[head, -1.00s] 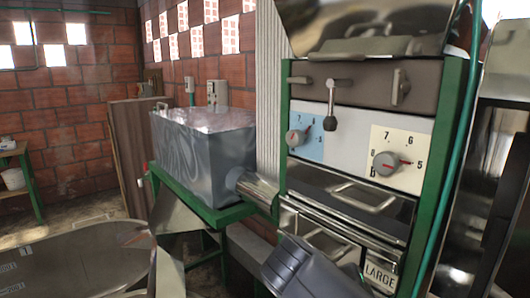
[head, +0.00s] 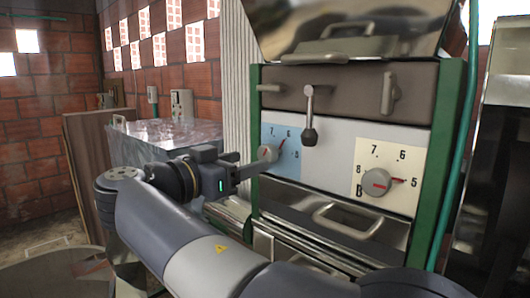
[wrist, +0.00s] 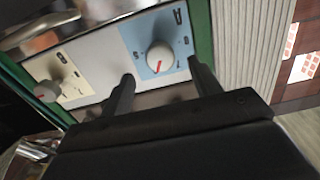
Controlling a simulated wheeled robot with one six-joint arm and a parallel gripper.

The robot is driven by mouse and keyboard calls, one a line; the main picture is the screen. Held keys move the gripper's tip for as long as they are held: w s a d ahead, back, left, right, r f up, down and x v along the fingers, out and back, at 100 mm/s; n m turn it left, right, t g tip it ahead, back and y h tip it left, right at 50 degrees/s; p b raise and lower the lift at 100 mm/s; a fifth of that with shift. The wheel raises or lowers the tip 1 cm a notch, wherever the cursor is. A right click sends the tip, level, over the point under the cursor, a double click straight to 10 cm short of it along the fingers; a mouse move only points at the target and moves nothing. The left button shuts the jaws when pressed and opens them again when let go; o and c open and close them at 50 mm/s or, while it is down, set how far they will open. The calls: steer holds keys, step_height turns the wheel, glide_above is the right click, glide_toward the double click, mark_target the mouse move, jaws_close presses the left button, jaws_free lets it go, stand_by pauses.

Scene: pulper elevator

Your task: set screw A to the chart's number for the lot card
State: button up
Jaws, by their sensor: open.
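Screw A, taken to be the grey knob (head: 268,153) on the blue plate (head: 290,165), has a red mark; the number it points to is unclear. My gripper (head: 248,170) is open at the blue plate. In the wrist view its fingers (wrist: 162,82) stand on either side below the knob (wrist: 160,57), with a gap to each side; contact cannot be seen. The other knob (head: 376,182), on the cream plate marked B (head: 400,200), has its red mark toward 5. No chart is seen. A LARGE card seen earlier is now hidden behind my arm.
A small black-knobbed lever (head: 309,135) hangs right of the blue plate. A drawer handle (head: 348,222) juts out below the plates. A grey metal tank (head: 150,140) stands at left, and green frame posts (head: 450,140) flank the panel.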

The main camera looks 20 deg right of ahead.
mark_target(264, 157)
steer(key=p+x, duration=0.1)
steer(key=x, duration=0.6)
steer(key=shift+d+p, duration=0.15)
steer(key=shift+p, duration=0.25)
steer(key=shift+c, duration=0.5)
steer(key=c, duration=0.9)
